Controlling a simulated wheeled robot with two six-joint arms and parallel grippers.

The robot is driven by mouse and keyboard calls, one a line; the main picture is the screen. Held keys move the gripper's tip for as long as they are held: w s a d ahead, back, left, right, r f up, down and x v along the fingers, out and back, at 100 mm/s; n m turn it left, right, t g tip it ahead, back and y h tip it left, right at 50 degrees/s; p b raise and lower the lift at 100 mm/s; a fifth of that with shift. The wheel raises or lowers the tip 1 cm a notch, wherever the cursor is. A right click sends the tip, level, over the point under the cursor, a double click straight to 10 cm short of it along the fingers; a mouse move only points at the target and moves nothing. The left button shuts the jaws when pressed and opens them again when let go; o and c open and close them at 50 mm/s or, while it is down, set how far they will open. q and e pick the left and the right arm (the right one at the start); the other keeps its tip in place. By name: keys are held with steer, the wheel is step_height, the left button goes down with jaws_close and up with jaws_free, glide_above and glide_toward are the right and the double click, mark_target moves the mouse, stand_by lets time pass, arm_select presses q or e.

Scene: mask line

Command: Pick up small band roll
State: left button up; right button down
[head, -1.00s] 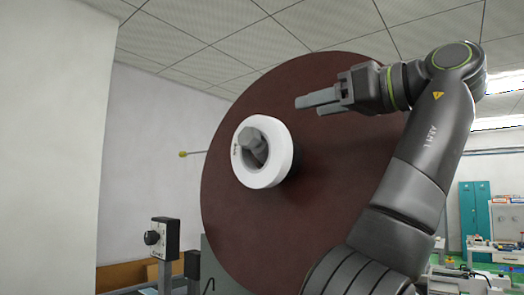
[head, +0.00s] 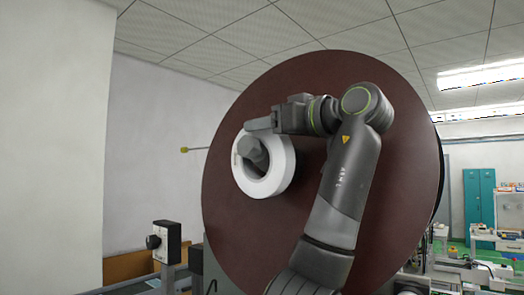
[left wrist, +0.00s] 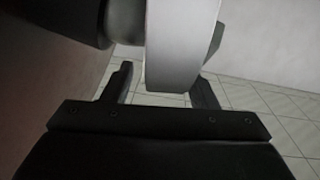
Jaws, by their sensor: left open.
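The small band roll (head: 279,175) is a thick white ring on a grey spindle (head: 256,152), in front of a large dark red disc (head: 225,220). My left gripper (head: 258,125) is at the roll's upper rim in the head view. In the left wrist view the white roll (left wrist: 180,45) comes down between the two fingers of my open left gripper (left wrist: 163,82). A finger is on each side, with visible gaps, so the roll is not clamped. My right gripper is not in view.
The large disc stands close behind the roll and beside my left arm. A thin rod with a yellow tip (head: 184,150) sticks out left of the disc. A control box with a black knob (head: 153,242) stands at lower left. Teal lockers (head: 479,200) are far right.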

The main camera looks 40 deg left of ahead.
arm_select(q)
steer(key=shift+a, duration=0.6)
steer(key=shift+s+d, duration=0.15)
steer(key=shift+d, duration=0.05)
steer(key=shift+c, duration=0.2)
steer(key=shift+d, duration=0.1)
steer(key=shift+c, duration=1.1)
steer(key=c, duration=0.5)
jaws_close()
